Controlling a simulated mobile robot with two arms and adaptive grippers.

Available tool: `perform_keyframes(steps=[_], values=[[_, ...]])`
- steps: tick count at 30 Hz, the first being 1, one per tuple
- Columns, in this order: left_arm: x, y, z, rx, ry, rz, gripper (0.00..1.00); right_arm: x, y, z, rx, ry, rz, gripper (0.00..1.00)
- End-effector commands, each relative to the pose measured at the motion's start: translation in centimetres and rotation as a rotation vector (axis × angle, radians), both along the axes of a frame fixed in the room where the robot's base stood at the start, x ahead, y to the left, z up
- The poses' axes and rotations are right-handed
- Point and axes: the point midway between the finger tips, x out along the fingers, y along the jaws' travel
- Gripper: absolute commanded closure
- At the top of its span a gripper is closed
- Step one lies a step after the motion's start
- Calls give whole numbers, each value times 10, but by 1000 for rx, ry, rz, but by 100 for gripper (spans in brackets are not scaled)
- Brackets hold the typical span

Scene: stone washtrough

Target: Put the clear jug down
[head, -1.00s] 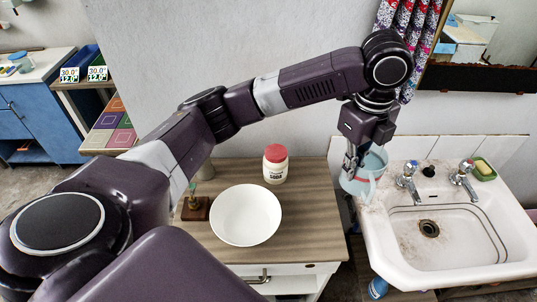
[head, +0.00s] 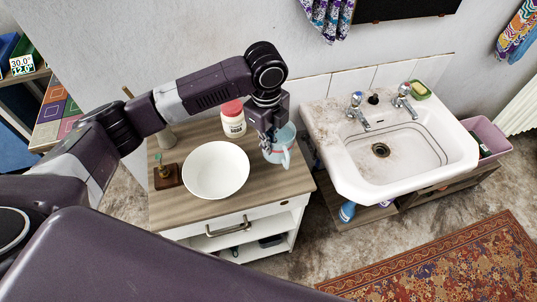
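The clear jug (head: 278,153) is pale blue and see-through, with a handle on its right side. It is upright at the right end of the wooden cabinet top (head: 240,204). My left gripper (head: 268,140) reaches down to the jug's left rim from above. Its fingers look closed on the jug's wall, though they are partly hidden. Whether the jug's base touches the cabinet top I cannot tell. My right gripper is not in view.
A white bowl (head: 216,170) stands left of the jug, with a red-lidded soda jar (head: 233,119) behind it. A small wooden stand (head: 167,176) is at the left. The sink (head: 400,160) is to the right, across a narrow gap. The cabinet top's front right is clear.

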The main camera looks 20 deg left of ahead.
Motion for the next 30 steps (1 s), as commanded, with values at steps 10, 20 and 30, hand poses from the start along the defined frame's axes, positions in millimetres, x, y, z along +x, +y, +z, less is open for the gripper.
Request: perform_keyframes(steps=[10, 20, 30], values=[[0, -1, -36, 0, 0, -1, 100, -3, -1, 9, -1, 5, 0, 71], [1, -1, -62, -2, -4, -2, 100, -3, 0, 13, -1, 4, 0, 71], [0, -1, -66, 0, -1, -1, 90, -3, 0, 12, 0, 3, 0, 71]])
